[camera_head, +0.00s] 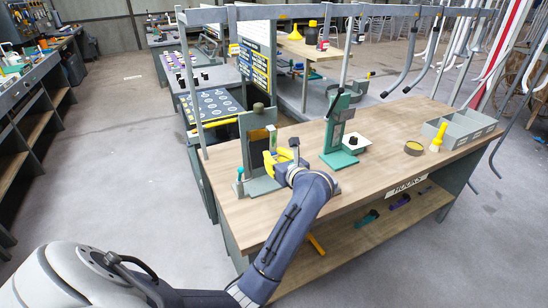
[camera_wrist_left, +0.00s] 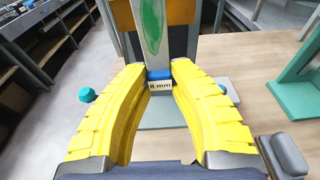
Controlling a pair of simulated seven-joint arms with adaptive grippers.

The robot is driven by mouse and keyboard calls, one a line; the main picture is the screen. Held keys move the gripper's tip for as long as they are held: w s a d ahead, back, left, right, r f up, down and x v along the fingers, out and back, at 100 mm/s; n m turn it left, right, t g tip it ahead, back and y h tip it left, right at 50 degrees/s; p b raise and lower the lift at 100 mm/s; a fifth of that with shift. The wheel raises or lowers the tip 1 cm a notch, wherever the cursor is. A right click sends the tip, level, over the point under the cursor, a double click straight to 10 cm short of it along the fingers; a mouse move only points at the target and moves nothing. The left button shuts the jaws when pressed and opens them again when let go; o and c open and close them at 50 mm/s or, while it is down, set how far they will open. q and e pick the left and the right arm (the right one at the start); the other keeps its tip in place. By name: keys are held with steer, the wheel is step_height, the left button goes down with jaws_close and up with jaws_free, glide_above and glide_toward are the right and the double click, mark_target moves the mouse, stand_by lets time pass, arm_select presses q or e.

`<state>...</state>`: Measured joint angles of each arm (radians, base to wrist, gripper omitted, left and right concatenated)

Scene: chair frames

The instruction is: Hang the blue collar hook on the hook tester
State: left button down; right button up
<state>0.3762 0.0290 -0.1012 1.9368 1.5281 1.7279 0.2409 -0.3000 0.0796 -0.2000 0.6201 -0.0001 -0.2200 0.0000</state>
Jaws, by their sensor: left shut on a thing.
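My left gripper (camera_head: 270,160), with yellow fingers, is at the front of a grey stand (camera_head: 246,132) on the workbench. In the left wrist view its fingers (camera_wrist_left: 160,82) are closed on a small blue collar (camera_wrist_left: 158,74), with a label reading "8 mm" at it. A pale shank with a green streak (camera_wrist_left: 152,30) rises beyond the collar; I cannot tell whether it belongs to the hook. The grey stand has a dark panel and looks like the tester, but no label confirms this. The hook's end and any contact with the stand are hidden. My right gripper is not in view.
A green stand (camera_head: 338,130) stands right of the gripper, beside a white block with a black knob (camera_head: 354,142). A tape roll (camera_head: 413,148), a yellow bottle (camera_head: 438,136) and a grey bin (camera_head: 462,127) are farther right. The workbench front (camera_head: 370,178) is clear.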

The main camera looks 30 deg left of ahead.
arm_select(q)
steer(key=shift+r+x, duration=0.15)
steer(key=shift+x, duration=0.75)
steer(key=shift+r+x, duration=0.2)
steer(key=shift+x, duration=0.7)
steer(key=shift+r+x, duration=0.15)
steer(key=shift+x, duration=0.75)
stand_by(1.0)
steer(key=shift+a+f, duration=0.1)
steer(key=shift+f, duration=1.1)
stand_by(0.8)
steer(key=c, duration=1.2)
jaws_free()
steer(key=v, duration=0.8)
